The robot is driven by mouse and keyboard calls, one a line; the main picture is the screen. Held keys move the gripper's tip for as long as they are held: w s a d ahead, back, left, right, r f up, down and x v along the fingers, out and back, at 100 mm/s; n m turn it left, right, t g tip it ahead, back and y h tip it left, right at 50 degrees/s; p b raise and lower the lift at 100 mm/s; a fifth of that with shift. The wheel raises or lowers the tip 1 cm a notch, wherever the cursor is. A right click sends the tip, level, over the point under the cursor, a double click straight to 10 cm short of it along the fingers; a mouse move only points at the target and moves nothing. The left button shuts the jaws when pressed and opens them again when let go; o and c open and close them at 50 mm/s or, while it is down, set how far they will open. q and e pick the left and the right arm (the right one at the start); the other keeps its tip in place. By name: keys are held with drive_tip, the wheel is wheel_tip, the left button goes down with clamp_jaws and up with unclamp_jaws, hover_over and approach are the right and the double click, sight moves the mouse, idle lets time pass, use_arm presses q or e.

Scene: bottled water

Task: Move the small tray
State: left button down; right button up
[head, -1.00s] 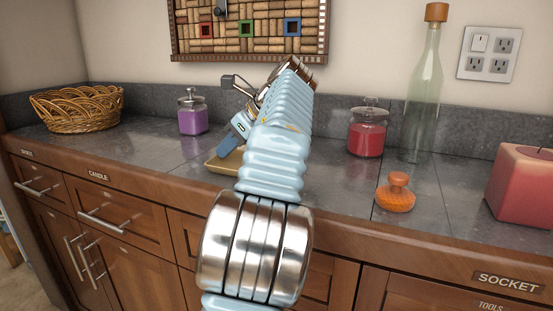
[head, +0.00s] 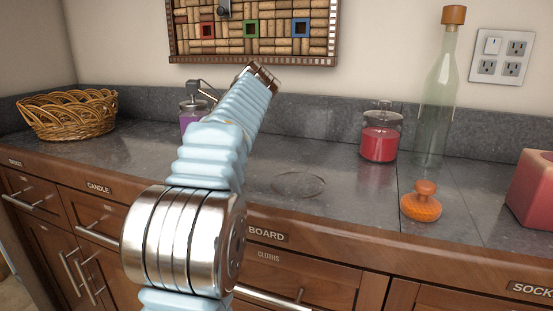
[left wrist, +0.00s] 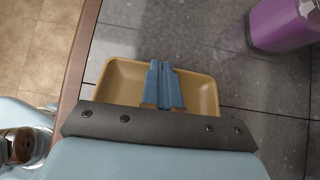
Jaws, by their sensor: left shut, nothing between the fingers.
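The small tan tray (left wrist: 120,75) lies near the counter's front edge in the left wrist view. In the head view my arm hides it. My left gripper (left wrist: 160,66) has its two blue fingers shut together with nothing between them. They show over the middle of the tray, and I cannot tell whether they touch it. The dark gripper body covers the tray's near part. In the head view my left arm rises across the left half, and its fingers are hidden. My right gripper is in neither view.
A purple jar (left wrist: 280,24) stands close by, partly behind my arm in the head view. A wicker basket (head: 68,115) is at the left. A red candle jar (head: 380,143), a tall bottle (head: 432,105) and an orange pumpkin-like object (head: 421,206) stand right.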

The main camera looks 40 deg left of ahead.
use_arm(q)
drive_tip(key=shift+s+a+f, duration=0.1)
drive_tip(key=shift+a, duration=0.05)
drive_tip(key=shift+d+r, duration=0.3)
drive_tip(key=shift+r, duration=0.1)
drive_tip(key=p+v, duration=0.2)
drive_tip(key=v, duration=0.6)
drive_tip(key=shift+r, duration=0.1)
drive_tip(key=v, duration=0.4)
drive_tip(key=shift+w+d+r, duration=0.25)
drive_tip(key=shift+d, duration=0.1)
